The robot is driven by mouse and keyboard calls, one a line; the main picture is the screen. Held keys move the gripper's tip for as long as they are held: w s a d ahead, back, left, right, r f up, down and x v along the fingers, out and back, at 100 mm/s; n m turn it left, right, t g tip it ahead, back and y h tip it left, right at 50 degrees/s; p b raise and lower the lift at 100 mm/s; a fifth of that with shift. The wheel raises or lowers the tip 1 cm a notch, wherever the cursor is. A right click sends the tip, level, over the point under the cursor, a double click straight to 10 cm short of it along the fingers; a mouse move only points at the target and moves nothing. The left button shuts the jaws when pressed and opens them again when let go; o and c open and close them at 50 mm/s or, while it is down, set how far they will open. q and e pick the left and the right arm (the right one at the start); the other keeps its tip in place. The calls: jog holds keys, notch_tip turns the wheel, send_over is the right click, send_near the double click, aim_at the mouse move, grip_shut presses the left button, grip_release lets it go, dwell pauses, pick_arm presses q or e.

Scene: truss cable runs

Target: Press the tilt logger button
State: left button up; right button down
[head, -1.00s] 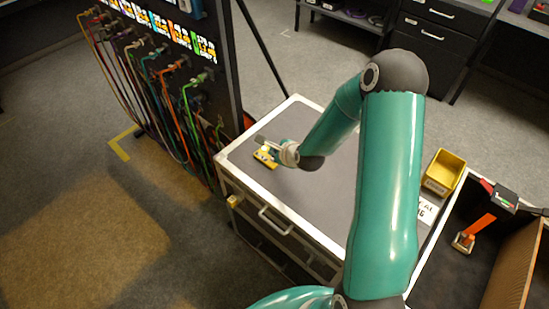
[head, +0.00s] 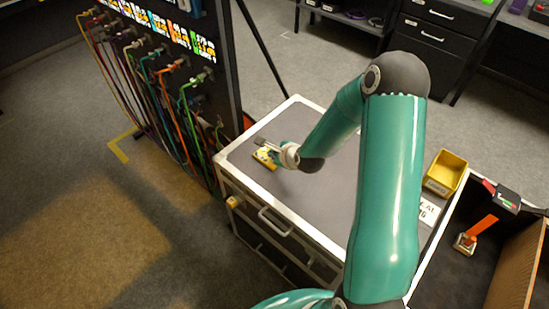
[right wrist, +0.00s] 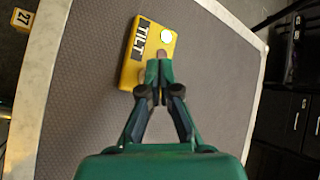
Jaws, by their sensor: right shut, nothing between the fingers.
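The tilt logger (head: 263,160) is a small yellow box lying on the grey top of the cart. In the right wrist view the tilt logger (right wrist: 131,74) shows a black label reading TILT and a white round spot. My right gripper (right wrist: 157,64) is shut and empty, its fingertips over the box's near edge beside the label. A small brownish part shows just past the fingertips; I cannot tell if it is the button or if they touch it. In the head view my right gripper (head: 264,144) partly hides the box. My left gripper is not in view.
The cart top (head: 325,195) around the logger is clear. A yellow bin (head: 445,174) and a white sign stand at its right. A dark panel with several coloured cables (head: 165,90) rises left of the cart. A tray with an orange-handled tool (head: 480,226) lies at right.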

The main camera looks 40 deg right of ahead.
jog(key=shift+f+b, duration=0.35)
jog(key=shift+b, duration=0.05)
jog(key=shift+r, duration=0.1)
dwell(0.5)
jog(key=shift+r+p, duration=0.4)
jog(key=shift+r, duration=0.45)
jog(key=shift+r+p, duration=1.25)
jog(key=shift+r, duration=1.3)
